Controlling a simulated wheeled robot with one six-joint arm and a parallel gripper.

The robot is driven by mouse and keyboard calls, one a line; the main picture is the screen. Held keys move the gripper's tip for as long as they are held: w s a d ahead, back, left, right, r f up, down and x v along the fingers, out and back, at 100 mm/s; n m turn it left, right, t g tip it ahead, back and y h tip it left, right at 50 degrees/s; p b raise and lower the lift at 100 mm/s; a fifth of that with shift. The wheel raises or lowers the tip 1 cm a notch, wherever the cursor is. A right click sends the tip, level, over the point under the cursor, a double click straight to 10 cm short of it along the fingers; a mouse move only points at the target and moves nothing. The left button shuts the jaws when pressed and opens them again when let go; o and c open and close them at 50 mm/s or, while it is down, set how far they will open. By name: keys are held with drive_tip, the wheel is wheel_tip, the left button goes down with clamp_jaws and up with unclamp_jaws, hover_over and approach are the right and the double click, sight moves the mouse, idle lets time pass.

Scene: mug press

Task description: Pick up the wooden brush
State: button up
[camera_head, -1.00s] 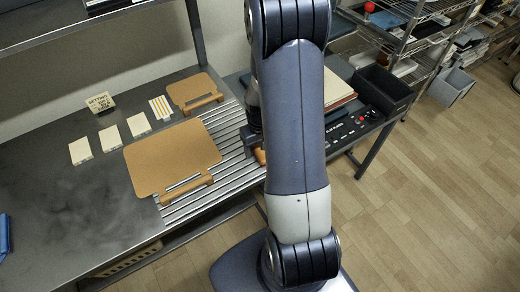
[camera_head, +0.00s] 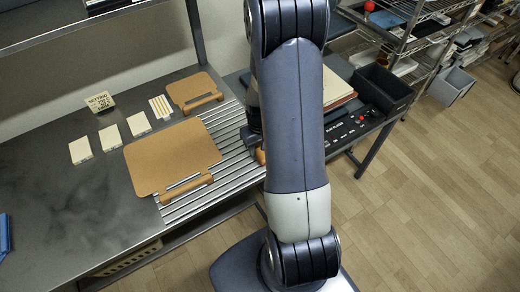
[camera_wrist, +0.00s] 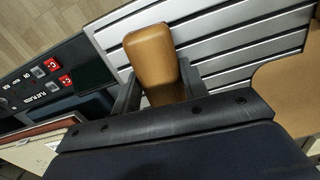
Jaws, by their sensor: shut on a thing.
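The wooden brush shows in the wrist view as a rounded tan wooden block (camera_wrist: 150,60) between the two dark fingers of my gripper (camera_wrist: 158,90). My gripper is shut on it. The far end of the brush sticks out past the fingers over the silver slatted rack; the rest is hidden behind my gripper's body. In the head view my arm covers most of the brush, and only a small tan piece (camera_head: 260,156) shows at the arm's left edge. I cannot tell whether the brush touches the slats.
The slatted rack (camera_head: 228,150) carries a large brown board (camera_head: 170,155) and a smaller brown board (camera_head: 192,90) left of my arm. Several pale blocks (camera_head: 110,137) stand on the dark table. A control panel with red buttons (camera_wrist: 50,72) lies on the other side.

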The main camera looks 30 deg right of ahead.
wheel_tip(320, 180, up, 10)
drive_tip(key=shift+b, duration=0.35)
drive_tip(key=o, duration=0.5)
drive_tip(key=c, duration=0.4)
